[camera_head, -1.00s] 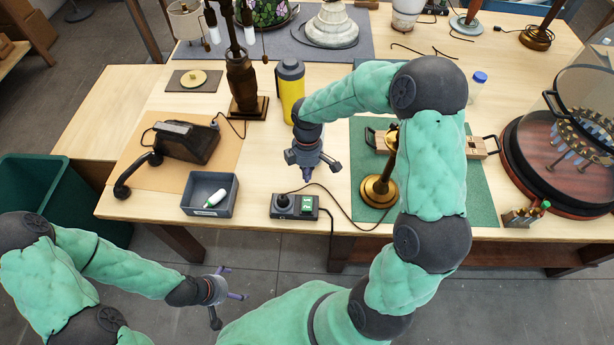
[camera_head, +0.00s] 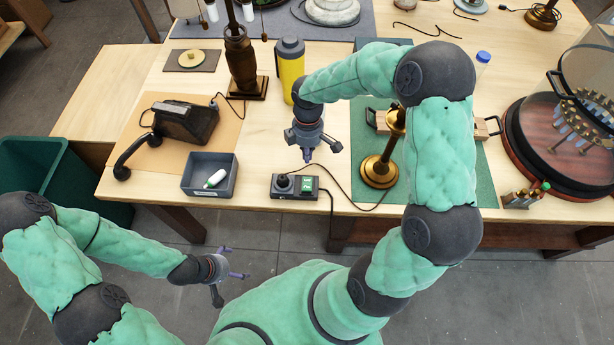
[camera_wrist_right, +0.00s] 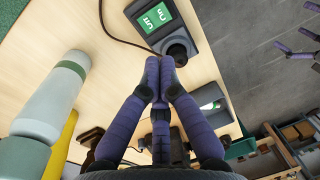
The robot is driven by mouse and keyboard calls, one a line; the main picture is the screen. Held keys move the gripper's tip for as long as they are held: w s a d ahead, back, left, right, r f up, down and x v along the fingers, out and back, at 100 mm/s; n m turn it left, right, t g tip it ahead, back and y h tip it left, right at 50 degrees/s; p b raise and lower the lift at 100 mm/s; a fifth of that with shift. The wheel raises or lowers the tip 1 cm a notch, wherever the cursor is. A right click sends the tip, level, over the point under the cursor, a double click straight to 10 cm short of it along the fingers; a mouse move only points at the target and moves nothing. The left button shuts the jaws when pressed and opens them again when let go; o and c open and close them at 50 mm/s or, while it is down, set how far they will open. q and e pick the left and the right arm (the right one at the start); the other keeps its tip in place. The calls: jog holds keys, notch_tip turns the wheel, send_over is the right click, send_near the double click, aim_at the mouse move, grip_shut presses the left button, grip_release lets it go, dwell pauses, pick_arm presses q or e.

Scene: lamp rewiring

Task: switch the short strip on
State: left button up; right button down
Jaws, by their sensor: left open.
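The short strip (camera_head: 294,187) is a small dark box near the table's front edge. It has a green face with white marks at its right and a round black plug at its left. In the right wrist view the strip (camera_wrist_right: 149,22) shows at the top, its green face clear. My right gripper (camera_head: 307,156) is just behind the strip, pointing down and apart from it. Its fingertips (camera_wrist_right: 160,64) come together with nothing between them. My left gripper (camera_head: 238,265) is open and empty over the floor, in front of the table.
A grey bin (camera_head: 210,175) with a white and green item stands left of the strip. A brass lamp stand (camera_head: 381,170) stands right on a green mat (camera_head: 478,190). A dark cord runs from the strip. A yellow bottle (camera_head: 290,70) is behind my right gripper.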

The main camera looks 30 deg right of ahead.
aim_at(307, 186)
jog(key=f, duration=0.4)
jog(key=s+f, duration=0.1)
jog(key=f, duration=0.4)
jog(key=a+f+b, duration=0.1)
jog(key=f, duration=0.3)
jog(key=shift+s+f, duration=0.25)
jog(key=shift+f, duration=0.15)
